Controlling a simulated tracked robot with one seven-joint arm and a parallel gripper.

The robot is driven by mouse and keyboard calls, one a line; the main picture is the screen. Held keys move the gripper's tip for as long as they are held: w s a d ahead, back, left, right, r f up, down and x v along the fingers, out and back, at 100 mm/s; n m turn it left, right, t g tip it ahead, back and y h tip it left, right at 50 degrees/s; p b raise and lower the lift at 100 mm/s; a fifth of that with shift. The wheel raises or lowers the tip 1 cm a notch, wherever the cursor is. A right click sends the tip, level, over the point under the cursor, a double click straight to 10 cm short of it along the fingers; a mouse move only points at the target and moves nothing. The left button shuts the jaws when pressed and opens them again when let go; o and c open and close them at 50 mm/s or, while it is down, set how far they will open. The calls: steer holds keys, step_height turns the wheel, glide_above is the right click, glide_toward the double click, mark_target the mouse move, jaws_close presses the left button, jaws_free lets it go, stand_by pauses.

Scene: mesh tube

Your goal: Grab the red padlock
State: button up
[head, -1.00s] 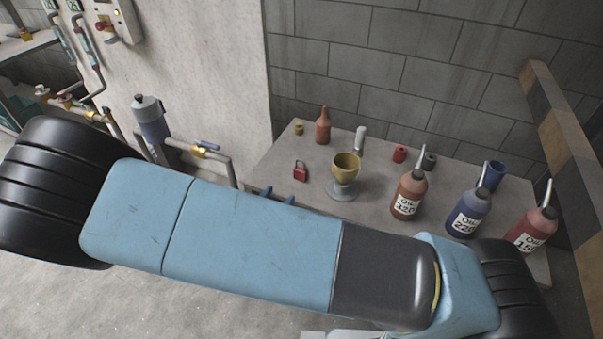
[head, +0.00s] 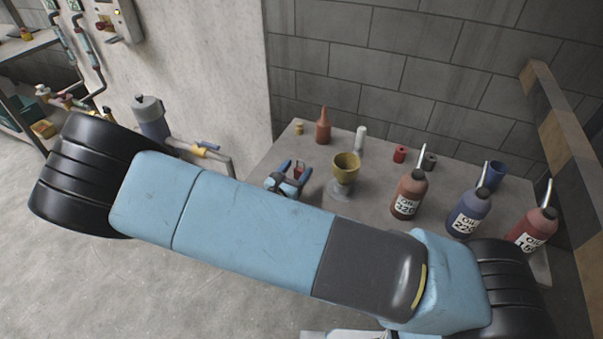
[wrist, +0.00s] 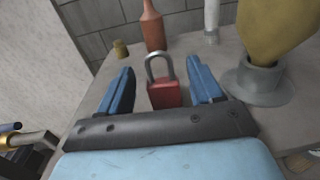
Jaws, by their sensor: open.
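The red padlock (wrist: 164,94) stands upright on the table, its grey shackle up, in the middle of the wrist view. My gripper (wrist: 160,82) is open, with one blue finger to the left of the padlock and one to the right. The padlock shows between or just beyond the fingertips, with gaps on both sides. In the head view the padlock (head: 299,171) is a small red patch by the blue fingers of my gripper (head: 292,168), partly hidden by them.
A yellow cup on a grey stand (head: 345,172) is close on the right of my gripper. A red-brown bottle (head: 323,126), a small yellow piece (head: 299,128) and a white cylinder (head: 361,138) stand behind. Several oil bottles (head: 408,195) stand farther right on the table (head: 375,198).

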steer(key=shift+w+d, duration=0.25)
steer(key=shift+w, duration=0.35)
steer(key=c, duration=1.2)
